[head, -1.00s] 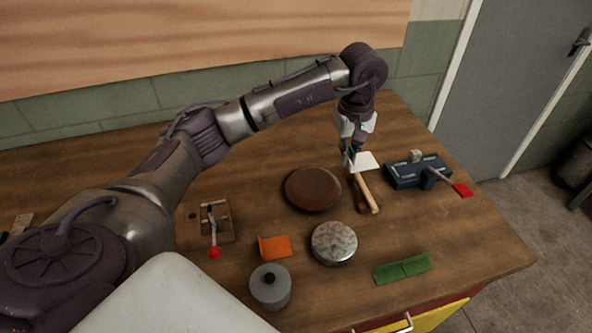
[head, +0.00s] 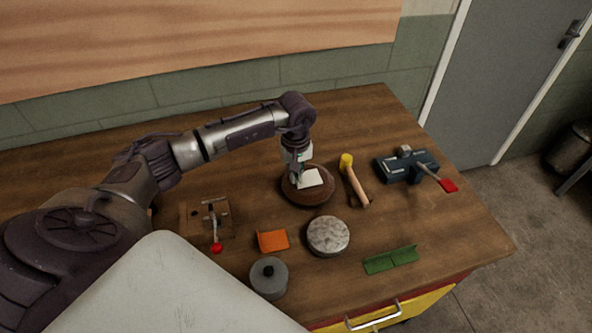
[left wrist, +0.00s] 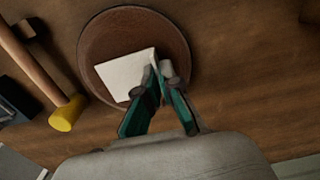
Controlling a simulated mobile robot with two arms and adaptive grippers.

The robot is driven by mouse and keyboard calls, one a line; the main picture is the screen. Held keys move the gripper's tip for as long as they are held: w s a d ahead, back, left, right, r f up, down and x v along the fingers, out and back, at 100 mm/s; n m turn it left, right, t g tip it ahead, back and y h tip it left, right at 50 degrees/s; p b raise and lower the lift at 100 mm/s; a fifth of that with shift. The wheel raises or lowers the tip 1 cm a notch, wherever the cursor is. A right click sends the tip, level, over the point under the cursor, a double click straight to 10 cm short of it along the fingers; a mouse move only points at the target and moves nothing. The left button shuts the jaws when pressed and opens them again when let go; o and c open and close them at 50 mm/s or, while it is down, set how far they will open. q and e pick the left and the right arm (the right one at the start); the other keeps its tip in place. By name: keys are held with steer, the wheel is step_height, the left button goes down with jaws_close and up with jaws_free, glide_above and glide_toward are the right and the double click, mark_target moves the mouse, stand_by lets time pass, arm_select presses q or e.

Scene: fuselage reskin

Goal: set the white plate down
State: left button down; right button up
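The white plate (head: 312,179) is a small thin flat piece. My left gripper (head: 297,179) has its fingers closed on one edge of it. In the left wrist view the plate (left wrist: 124,76) lies flat-looking over the brown round disc (left wrist: 173,33), and the gripper's fingertips (left wrist: 158,68) meet at its edge. In the head view the plate is over the brown disc (head: 302,198), and I cannot tell whether it touches the disc. My right gripper is not in view.
A yellow-headed hammer (head: 355,182) lies right of the disc, with a blue vise (head: 402,168) beyond it. A red-knobbed lever plate (head: 210,218) is left.

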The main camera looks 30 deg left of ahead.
arm_select(q)
steer(key=shift+f+b, duration=0.2)
steer(key=shift+b, duration=0.15)
steer(key=c, duration=1.3)
jaws_free()
steer(key=shift+r, duration=0.1)
steer(key=shift+r, duration=0.1)
steer(key=shift+r, duration=0.2)
steer(key=shift+r+b, duration=1.55)
steer(key=shift+r, duration=4.3)
